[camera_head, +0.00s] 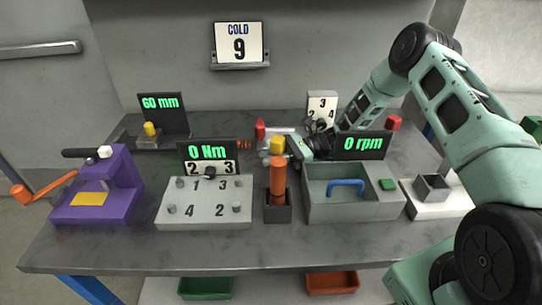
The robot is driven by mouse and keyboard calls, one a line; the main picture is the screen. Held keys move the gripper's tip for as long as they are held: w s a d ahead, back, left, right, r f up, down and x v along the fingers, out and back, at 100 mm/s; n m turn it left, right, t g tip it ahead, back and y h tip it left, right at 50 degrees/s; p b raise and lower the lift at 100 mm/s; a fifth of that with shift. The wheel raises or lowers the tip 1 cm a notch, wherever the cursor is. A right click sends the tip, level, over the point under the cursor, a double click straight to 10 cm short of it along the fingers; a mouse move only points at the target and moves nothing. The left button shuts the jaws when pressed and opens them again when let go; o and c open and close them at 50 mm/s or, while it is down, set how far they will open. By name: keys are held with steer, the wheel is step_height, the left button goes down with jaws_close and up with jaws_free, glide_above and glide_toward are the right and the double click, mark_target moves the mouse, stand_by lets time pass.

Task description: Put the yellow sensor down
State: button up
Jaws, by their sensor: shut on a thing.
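The yellow sensor (277,145) is a small yellow block near the middle of the table, behind the orange-handled tool. My gripper (284,152) reaches in from the right and is shut on the sensor. The fingers are small and partly hidden here. I cannot tell whether the sensor touches the table or is held just above it.
A grey box with a "0 rpm" display (362,145) stands right of my gripper. The orange-handled tool (277,178) stands upright in front. A numbered plate (204,203) and purple press (105,190) are left. Another yellow piece (150,129) sits by the "60 mm" display.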

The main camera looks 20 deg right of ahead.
steer(key=shift+f, duration=0.1)
steer(key=o, duration=1)
